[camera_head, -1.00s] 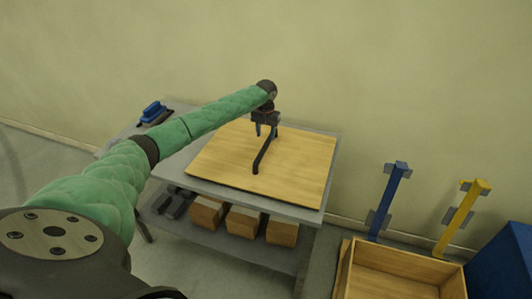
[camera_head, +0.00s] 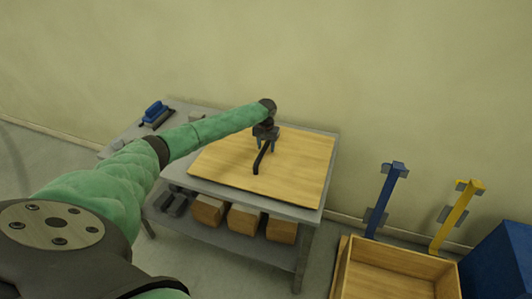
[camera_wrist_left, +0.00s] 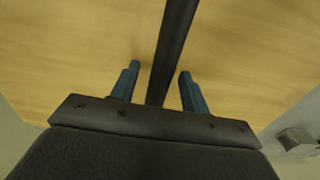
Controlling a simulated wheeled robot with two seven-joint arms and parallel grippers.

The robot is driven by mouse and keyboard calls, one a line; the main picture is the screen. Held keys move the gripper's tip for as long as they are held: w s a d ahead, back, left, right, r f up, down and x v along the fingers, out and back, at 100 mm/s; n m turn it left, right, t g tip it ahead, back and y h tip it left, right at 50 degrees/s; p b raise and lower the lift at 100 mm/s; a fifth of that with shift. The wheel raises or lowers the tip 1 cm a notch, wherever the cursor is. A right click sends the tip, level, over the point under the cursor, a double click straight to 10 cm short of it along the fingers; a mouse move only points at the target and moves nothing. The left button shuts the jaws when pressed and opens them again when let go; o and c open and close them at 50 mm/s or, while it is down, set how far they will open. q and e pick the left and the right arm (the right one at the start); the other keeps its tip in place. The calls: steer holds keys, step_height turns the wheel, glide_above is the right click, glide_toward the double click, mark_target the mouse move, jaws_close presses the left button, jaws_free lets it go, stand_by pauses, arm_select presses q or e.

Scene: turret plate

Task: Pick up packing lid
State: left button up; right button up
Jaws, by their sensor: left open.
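The packing lid (camera_head: 300,170) is a flat wooden board with a black bar handle (camera_head: 257,160), lying on the grey table at the centre of the head view. My left gripper (camera_head: 266,146) points down over the far part of the handle. In the left wrist view the handle (camera_wrist_left: 173,50) runs between the two blue-grey fingers of my open left gripper (camera_wrist_left: 158,88), with a gap on each side. The wooden lid surface (camera_wrist_left: 70,45) fills the background there. My right gripper is not in view.
Several wooden blocks (camera_head: 243,219) sit on the table's lower shelf. A blue-handled brush (camera_head: 155,114) lies at the table's far left. An open wooden crate (camera_head: 400,262) stands on the floor at right, near a blue post (camera_head: 384,200), a yellow post (camera_head: 456,216) and a blue box (camera_head: 503,262).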

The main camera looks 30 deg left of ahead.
arm_select(q)
steer(key=shift+f, duration=0.15)
jaws_close()
stand_by(1.3)
steer(key=shift+w+r, duration=0.1)
steer(key=shift+r, duration=0.1)
steer(key=shift+a+f, duration=0.1)
